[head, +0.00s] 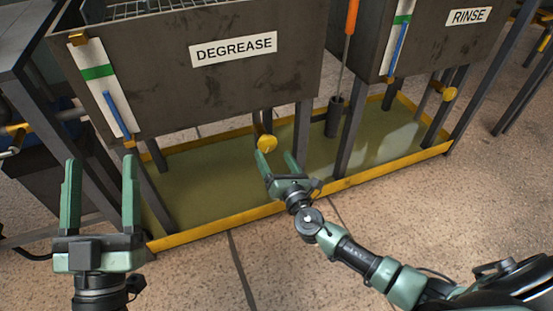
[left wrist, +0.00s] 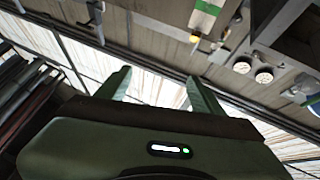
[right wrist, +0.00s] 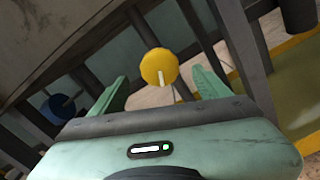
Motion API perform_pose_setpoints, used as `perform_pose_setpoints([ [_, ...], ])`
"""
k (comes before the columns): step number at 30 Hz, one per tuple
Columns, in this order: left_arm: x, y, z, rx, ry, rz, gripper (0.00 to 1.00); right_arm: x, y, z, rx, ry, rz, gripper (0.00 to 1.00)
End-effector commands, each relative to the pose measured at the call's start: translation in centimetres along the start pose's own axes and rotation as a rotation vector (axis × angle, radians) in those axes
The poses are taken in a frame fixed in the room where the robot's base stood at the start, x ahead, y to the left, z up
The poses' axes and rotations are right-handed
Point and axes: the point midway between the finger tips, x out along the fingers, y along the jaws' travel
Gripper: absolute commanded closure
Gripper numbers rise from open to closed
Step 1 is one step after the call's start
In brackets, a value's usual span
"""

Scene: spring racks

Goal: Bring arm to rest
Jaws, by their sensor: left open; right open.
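My right arm reaches in from the lower right in the head view. Its gripper (head: 277,162) is open and empty, just below a yellow round valve knob (head: 267,144) under the DEGREASE tank (head: 160,85). In the right wrist view the yellow knob (right wrist: 159,67) appears between and beyond the open fingers; I see no contact. My left gripper (head: 101,165) is open with fingers pointing up at the lower left, in front of the DEGREASE tank. It holds nothing. In the left wrist view its open fingers (left wrist: 157,88) point toward a bright ceiling.
A RINSE tank (head: 445,35) stands at the right with another yellow knob (head: 450,93). A yellow-edged drip tray (head: 220,227) lies beneath both tanks. Dark legs (head: 302,130) and an orange-handled tool (head: 351,17) in a dark holder stand between them. Floor in front is clear.

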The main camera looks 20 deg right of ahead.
Motion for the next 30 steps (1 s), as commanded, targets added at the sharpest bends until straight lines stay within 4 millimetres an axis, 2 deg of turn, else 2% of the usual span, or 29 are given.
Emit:
perform_pose_setpoints([
  [3,0.0,-0.1,0.8,0.002,-0.043,-0.002,0.33,-1.2,0.0,0.0,-0.002,0.001,0.000,0.23],
  [6,0.0,-0.1,1.1,0.003,-0.058,-0.002,0.33,-1.5,0.0,0.0,-0.001,0.000,0.001,0.23],
  [19,0.0,-0.1,1.1,0.003,-0.058,-0.002,0.33,-1.5,0.0,0.0,-0.001,0.000,0.001,0.23],
  [22,0.0,-0.1,1.0,0.003,-0.057,-0.002,0.33,-1.8,0.4,-0.2,0.047,0.010,0.003,0.23],
  [26,0.0,-0.1,1.0,0.003,-0.057,-0.002,0.33,-3.3,3.2,-0.7,0.344,0.072,0.027,0.23],
  [28,0.0,-0.1,1.0,0.003,-0.057,-0.002,0.33,-4.8,6.0,-0.5,0.624,0.123,0.054,0.23],
  [30,0.0,-0.1,1.0,0.003,-0.057,-0.002,0.33,-6.6,9.2,0.7,0.954,0.179,0.095,0.23],
])
